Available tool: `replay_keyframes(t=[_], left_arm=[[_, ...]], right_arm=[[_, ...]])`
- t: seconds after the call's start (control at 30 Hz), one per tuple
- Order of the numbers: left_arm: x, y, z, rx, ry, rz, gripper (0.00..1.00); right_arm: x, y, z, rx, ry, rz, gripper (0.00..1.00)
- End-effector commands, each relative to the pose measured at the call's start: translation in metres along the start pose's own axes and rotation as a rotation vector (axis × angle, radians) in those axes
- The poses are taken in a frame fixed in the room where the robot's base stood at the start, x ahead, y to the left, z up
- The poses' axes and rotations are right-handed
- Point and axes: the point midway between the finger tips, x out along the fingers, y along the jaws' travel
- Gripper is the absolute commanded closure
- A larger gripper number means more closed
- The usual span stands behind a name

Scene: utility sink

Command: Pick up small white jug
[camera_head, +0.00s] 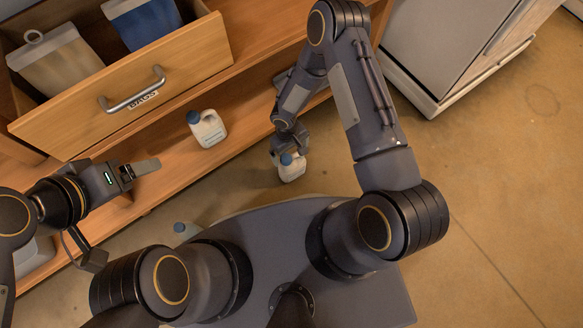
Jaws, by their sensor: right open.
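A small white jug (292,170) with a blue cap is at my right gripper (289,152), beyond the front edge of my base. My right gripper is open, with its fingers at the cap end of this jug; I cannot tell whether they touch it. A second white jug (208,131) with a blue cap stands on the wooden shelf, apart from both grippers. A third jug (184,231) is mostly hidden behind my base. My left gripper (146,167) is over the shelf's front, left of the second jug. I cannot tell its finger opening.
An open wooden drawer (150,62) with a metal handle (132,92) juts out above the shelf (245,118), holding a whitish container (56,62) and a blue one (146,22). A grey-white cabinet (440,45) stands at the upper right. The floor (490,180) at right is clear.

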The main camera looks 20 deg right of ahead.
Motion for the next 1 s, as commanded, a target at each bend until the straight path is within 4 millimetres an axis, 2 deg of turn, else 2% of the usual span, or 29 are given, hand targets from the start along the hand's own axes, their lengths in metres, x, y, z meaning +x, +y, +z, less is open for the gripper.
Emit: replay_keyframes(t=[0.03, 0.27, 0.5, 0.77, 1.0], left_arm=[[0.003, -0.002, 0.002, 0.000, 0.000, 0.000, 0.22], [0.012, -0.006, 0.006, 0.000, 0.000, 0.000, 0.22], [0.028, -0.013, 0.014, 0.000, 0.000, 0.000, 0.22], [0.027, -0.012, 0.014, 0.000, 0.000, 0.000, 0.22], [0.027, -0.012, 0.014, 0.000, 0.000, 0.000, 0.22]], right_arm=[[0.009, 0.000, 0.000, 0.001, -0.002, 0.000, 0.00], [0.030, 0.002, -0.001, 0.002, -0.001, -0.001, 0.00], [0.065, 0.003, -0.003, 0.002, -0.001, -0.001, 0.00], [0.066, 0.003, -0.002, 0.002, 0.000, -0.001, 0.00], [0.066, 0.003, -0.002, 0.002, -0.001, -0.001, 0.30]])
